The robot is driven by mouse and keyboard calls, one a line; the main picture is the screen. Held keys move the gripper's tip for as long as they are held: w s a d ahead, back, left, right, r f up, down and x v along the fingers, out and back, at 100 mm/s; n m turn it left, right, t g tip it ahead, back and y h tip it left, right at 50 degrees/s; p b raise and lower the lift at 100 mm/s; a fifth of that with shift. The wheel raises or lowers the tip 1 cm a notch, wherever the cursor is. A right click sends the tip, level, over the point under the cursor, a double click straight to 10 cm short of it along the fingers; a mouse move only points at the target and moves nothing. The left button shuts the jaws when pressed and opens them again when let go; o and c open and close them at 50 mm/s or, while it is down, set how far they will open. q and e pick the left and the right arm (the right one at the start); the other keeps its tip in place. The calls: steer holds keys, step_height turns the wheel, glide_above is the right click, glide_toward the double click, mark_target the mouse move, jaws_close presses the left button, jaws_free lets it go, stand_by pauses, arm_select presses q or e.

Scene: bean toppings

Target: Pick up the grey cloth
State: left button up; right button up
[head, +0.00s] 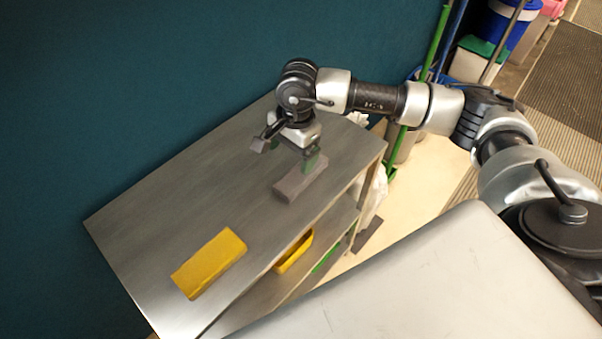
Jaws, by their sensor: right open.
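The grey cloth (291,188) lies as a small flat folded block on the steel table top, near its right edge. My right gripper (284,154) is above the table, just behind the cloth in the picture. Its two fingers are spread apart with nothing between them. The right finger overlaps the far end of the cloth in the picture; I cannot tell whether it touches. My left gripper is not in view.
A yellow block (208,263) lies on the near part of the steel table (150,215). A yellow tray (294,251) is on the shelf below. A dark teal wall (130,80) runs behind. Green poles (434,45), bins and a white bag stand at the right.

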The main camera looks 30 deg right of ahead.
steer(key=d, duration=0.1)
steer(key=d+h, duration=0.1)
steer(key=shift+w+d+f, duration=0.1)
steer(key=shift+w+d, duration=0.2)
steer(key=shift+d, duration=0.1)
step_height(320, 180, down, 4)
steer(key=shift+r+p, duration=0.1)
steer(key=shift+p, duration=0.3)
steer(key=shift+f, duration=0.4)
steer(key=shift+a+f+p, duration=0.15)
steer(key=shift+f+p, duration=0.25)
steer(key=shift+f, duration=0.2)
step_height(320, 180, down, 4)
steer(key=shift+w+a+f+p, duration=0.1)
steer(key=shift+f+p, duration=0.05)
steer(key=shift+p, duration=0.35)
steer(key=shift+c, duration=0.4)
steer(key=c, duration=0.9)
